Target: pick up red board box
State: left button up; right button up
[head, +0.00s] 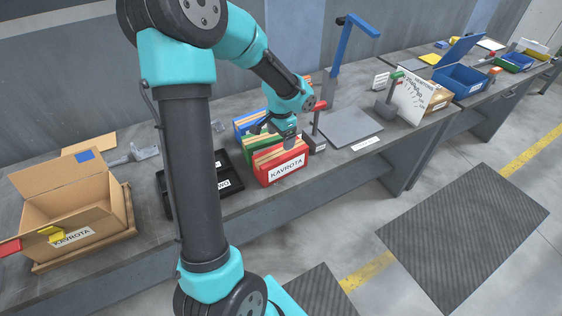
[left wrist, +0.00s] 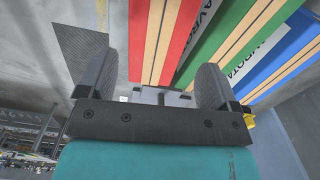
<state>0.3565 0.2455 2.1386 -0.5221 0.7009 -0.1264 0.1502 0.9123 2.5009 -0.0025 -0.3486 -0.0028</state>
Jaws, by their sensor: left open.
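The red board box (head: 272,174), with a white KAVROTA label and wood-coloured boards in it, stands on the bench. My left gripper (head: 289,143) is open at its upper right part, fingers pointing down. In the left wrist view the red box (left wrist: 180,38) shows between the two open fingers (left wrist: 152,75). I cannot tell whether either finger touches it. The green box (head: 248,144) and the blue box (head: 240,128) stand in a row behind the red one. My right gripper is not in view.
Black trays (head: 222,168) lie left of the red box, and a cardboard KAVROTA carton (head: 104,226) stands farther left. A red-handled fixture (head: 316,132) stands close on the right, with a flat grey plate (head: 350,124) beyond it. The blue stand (head: 346,45) rises behind.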

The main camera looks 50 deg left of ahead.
aim_at(281, 151)
pick_arm(q)
jog(key=shift+f, duration=1.5)
jog(key=shift+d+f, duration=0.1)
jog(key=shift+f, duration=2.55)
jog(key=c, duration=1.1)
jog(key=shift+r, duration=0.1)
jog(key=shift+r, duration=0.1)
